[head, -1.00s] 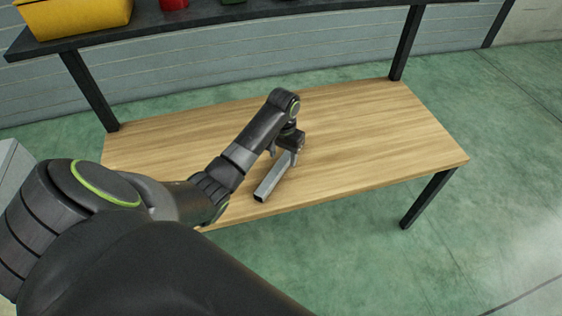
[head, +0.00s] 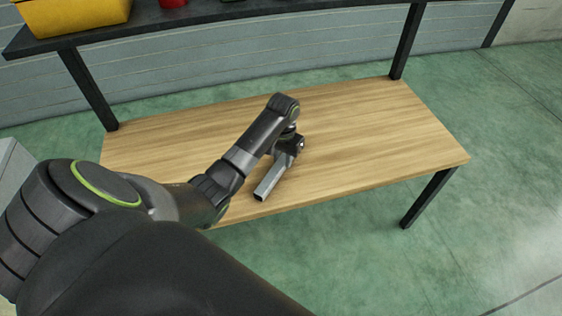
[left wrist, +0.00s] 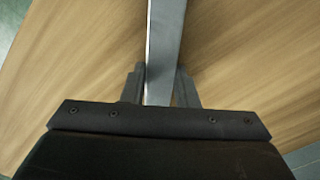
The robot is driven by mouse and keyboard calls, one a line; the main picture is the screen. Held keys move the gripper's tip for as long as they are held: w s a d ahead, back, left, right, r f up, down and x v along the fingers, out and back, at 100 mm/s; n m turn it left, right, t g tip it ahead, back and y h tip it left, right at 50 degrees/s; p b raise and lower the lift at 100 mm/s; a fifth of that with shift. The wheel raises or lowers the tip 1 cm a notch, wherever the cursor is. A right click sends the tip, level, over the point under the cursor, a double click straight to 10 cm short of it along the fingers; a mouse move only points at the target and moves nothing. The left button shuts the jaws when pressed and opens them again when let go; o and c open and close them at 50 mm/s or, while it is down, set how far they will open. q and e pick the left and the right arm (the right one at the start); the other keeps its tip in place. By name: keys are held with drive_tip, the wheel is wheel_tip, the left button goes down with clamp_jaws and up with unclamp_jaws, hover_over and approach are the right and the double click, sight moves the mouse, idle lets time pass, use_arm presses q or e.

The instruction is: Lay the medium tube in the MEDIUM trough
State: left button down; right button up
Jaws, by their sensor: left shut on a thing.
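A grey metal square tube (head: 270,181) shows in the head view at the front middle of the wooden bench. My left gripper (head: 289,155) is shut on it near its far end. The tube's near end points toward the bench's front edge. In the left wrist view the tube (left wrist: 164,45) runs between the two fingers of the gripper (left wrist: 160,85). I cannot tell whether the tube touches the bench top or hangs just above it. No trough is in view. My right gripper is not in view.
The wooden bench (head: 370,130) is otherwise bare, with free room to the right and behind. A dark shelf (head: 300,10) runs above its back edge, carrying a yellow bin (head: 75,15) and a red object (head: 172,3). Dark posts stand at the back corners.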

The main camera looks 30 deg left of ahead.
sight(283, 160)
use_arm(q)
drive_tip(key=shift+r, duration=0.15)
